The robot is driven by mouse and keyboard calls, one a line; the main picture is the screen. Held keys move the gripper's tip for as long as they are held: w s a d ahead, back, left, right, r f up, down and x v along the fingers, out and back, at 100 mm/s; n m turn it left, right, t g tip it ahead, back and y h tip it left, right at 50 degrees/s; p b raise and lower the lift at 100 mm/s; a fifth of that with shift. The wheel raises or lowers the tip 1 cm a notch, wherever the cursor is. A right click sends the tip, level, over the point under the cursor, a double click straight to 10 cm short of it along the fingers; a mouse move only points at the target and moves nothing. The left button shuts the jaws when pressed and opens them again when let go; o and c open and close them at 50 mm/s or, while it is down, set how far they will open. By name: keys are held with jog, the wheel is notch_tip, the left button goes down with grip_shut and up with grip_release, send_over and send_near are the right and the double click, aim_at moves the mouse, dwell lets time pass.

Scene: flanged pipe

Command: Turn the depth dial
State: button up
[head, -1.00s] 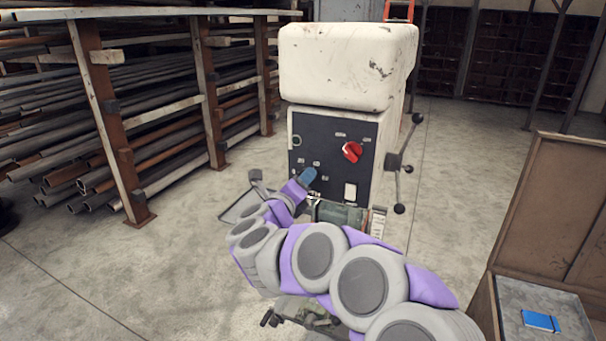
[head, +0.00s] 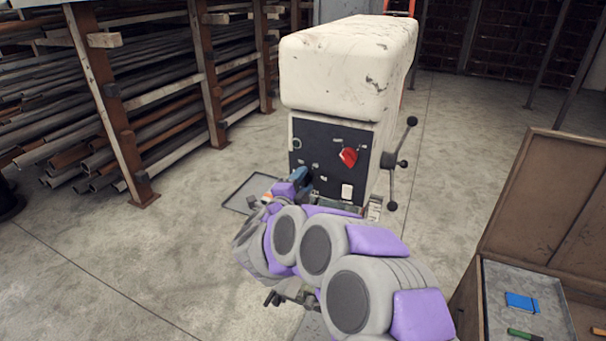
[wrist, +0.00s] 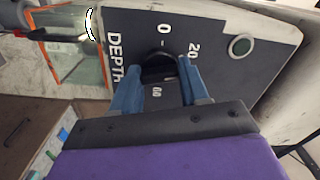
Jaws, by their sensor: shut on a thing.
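The depth dial (wrist: 158,66) is a dark knob on the machine's black panel (wrist: 215,35), beside the word DEPTH and the marks 0, 20 and 60 in the wrist view. My gripper (wrist: 155,80) has its two blue fingers on either side of the dial and is shut on it. In the head view my gripper (head: 298,178) is at the lower left of the panel (head: 320,150), and my own arm hides the dial there.
A red knob (head: 348,157) and a white switch (head: 347,191) sit on the panel. A handle with several arms (head: 402,163) projects at the machine's right. A pipe rack (head: 130,110) stands left. An open case (head: 540,230) is at right.

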jog(key=shift+f+n+p, duration=0.1)
jog(key=shift+n+p, duration=0.75)
jog(key=shift+n, duration=0.15)
jog(key=shift+f+n, duration=0.15)
jog(key=shift+n, duration=0.15)
jog(key=o, duration=0.7)
jog(key=shift+a, duration=0.1)
jog(key=o, duration=0.4)
jog(key=shift+a, duration=0.25)
jog(key=shift+c, duration=0.2)
jog(key=shift+d, duration=0.1)
jog(key=b+v, duration=0.1)
jog(key=v, duration=1.6)
